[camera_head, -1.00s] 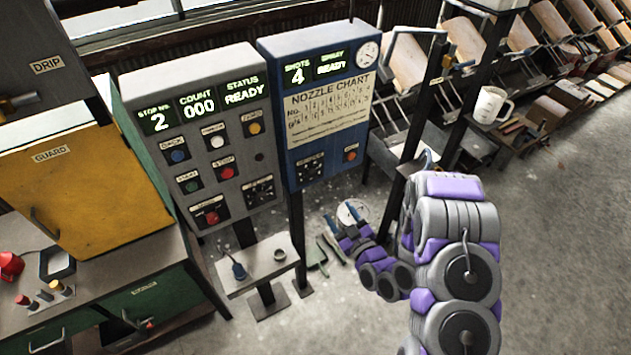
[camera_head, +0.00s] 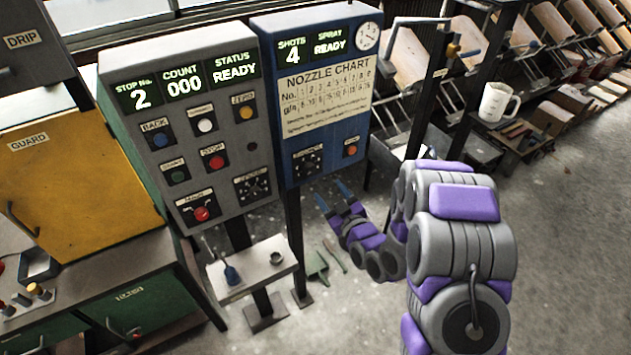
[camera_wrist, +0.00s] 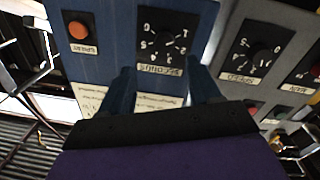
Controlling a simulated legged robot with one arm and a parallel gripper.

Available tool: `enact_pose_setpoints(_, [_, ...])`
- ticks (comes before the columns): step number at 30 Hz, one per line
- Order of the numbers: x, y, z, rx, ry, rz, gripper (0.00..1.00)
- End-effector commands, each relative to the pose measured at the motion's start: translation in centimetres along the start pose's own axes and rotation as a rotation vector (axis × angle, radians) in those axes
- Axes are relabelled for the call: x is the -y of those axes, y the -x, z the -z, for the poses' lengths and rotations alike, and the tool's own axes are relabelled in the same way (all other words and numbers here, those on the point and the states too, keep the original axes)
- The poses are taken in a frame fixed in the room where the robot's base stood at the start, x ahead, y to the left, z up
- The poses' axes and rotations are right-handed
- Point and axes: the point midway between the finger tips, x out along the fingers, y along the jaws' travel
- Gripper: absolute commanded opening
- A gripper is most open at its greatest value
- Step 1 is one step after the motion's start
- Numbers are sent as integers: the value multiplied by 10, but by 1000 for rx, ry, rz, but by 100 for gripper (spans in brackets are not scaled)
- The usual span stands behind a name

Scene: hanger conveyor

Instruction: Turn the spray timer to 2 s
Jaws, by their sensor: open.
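The spray timer is a black dial (camera_head: 307,161) low on the blue panel (camera_head: 318,110), beside an orange button. In the wrist view the dial (camera_wrist: 163,42) appears upside down, with a round black knob, white numerals around it and a label that seems to read SECONDS. Which numeral the knob points to is too small to tell. My gripper (camera_head: 332,194) is open and empty, below and to the right of the dial, apart from it. In the wrist view its two dark fingers (camera_wrist: 162,78) are spread, with the dial beyond and between them.
The grey panel (camera_head: 190,120) to the left carries several buttons and another dial, its SPEED dial (camera_wrist: 258,52) showing in the wrist view. The orange button (camera_head: 350,150) is close to the timer. A small stand (camera_head: 250,268) is below. A hanger post (camera_head: 425,95) stands right.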

Motion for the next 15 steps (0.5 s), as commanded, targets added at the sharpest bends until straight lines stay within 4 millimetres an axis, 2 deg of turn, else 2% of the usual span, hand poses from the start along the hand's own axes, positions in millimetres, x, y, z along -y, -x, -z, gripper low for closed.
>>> enact_pose_setpoints(8, [4,-6,-1,-7,-4,0,62])
enact_pose_setpoints(15, [3,-25,-2,-8,-2,1,62])
